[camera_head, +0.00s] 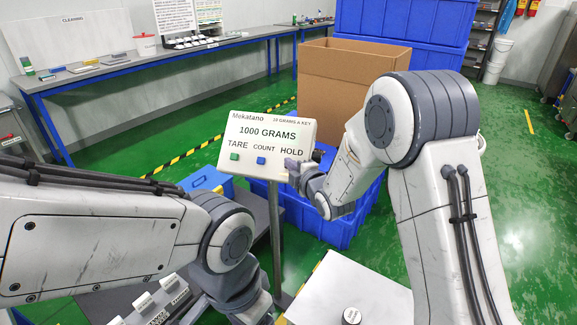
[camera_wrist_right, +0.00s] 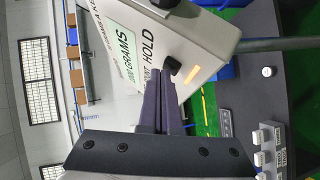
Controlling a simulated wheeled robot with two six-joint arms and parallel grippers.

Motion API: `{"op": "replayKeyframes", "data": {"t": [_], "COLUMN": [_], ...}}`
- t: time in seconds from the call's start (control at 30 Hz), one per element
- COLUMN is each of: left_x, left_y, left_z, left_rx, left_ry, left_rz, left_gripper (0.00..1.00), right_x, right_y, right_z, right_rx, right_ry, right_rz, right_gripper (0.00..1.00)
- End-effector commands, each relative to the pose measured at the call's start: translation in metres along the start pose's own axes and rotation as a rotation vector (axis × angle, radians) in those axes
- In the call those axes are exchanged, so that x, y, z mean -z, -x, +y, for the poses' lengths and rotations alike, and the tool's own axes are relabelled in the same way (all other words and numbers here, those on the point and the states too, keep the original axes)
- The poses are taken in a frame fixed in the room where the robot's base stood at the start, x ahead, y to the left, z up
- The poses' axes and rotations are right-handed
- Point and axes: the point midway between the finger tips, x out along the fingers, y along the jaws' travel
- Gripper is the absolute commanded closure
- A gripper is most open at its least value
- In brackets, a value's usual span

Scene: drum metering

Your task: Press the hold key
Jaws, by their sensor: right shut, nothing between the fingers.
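A white scale panel (camera_head: 268,132) stands on a post and reads 1000 GRAMS, with the labels TARE, COUNT and HOLD. A green key (camera_head: 234,156) sits under TARE and a blue key (camera_head: 261,160) under COUNT. The spot under HOLD is covered by my right gripper (camera_head: 292,165). In the right wrist view its fingers (camera_wrist_right: 168,74) are shut and empty, with dark tips close to the panel face. An orange key-like patch (camera_wrist_right: 193,75) shows beside the tips, on the HOLD side. I cannot tell whether they touch. My left arm's gripper is out of sight.
An open cardboard box (camera_head: 345,85) and blue crates (camera_head: 400,55) stand behind the panel. A long bench (camera_head: 120,72) runs along the back left. A white surface (camera_head: 345,285) with a small round weight (camera_head: 351,316) lies at the front. Green floor is free at right.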

Motion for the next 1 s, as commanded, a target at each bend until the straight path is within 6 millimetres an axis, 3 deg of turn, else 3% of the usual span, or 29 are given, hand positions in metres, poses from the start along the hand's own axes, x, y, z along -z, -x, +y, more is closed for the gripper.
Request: {"op": "replayKeyframes", "data": {"t": [1.0], "left_x": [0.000], "left_y": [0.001], "left_z": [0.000], "left_rx": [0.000], "left_ry": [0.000], "left_rz": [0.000], "left_gripper": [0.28], "right_x": [0.007], "right_y": [0.011], "right_z": [0.007], "right_rx": [0.000], "right_ry": [0.000], "right_rz": [-0.001], "right_gripper": [1.00]}}
